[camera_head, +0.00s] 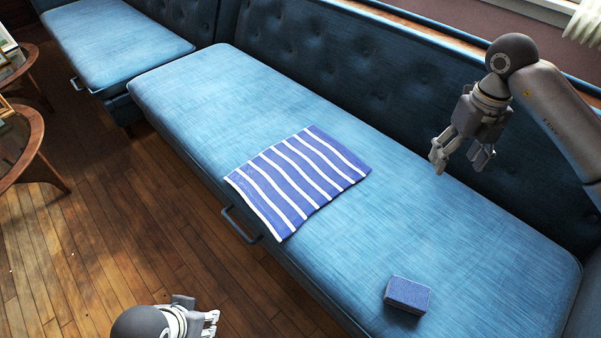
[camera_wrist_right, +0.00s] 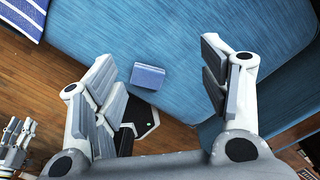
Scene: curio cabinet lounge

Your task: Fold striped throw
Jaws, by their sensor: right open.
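The striped throw (camera_head: 297,180), blue with white stripes, lies flat as a four-sided cloth on the blue bench seat (camera_head: 470,245), its near edge by the seat's front edge. A corner of the throw also shows at the upper left of the right wrist view (camera_wrist_right: 22,15). My right gripper (camera_head: 460,158) is open and empty above the back of the seat, right of the throw and apart from it. My left gripper (camera_head: 212,322) is partly in view at the bottom, over the floor, apart from the throw; its finger opening is unclear.
A small blue block (camera_head: 407,293) sits on the seat, right of the throw. The tufted backrest (camera_head: 350,65) runs behind. A metal handle (camera_head: 240,226) sticks out at the bench front. Round wooden tables (camera_head: 30,150) stand at the left. The seat left of the throw is clear.

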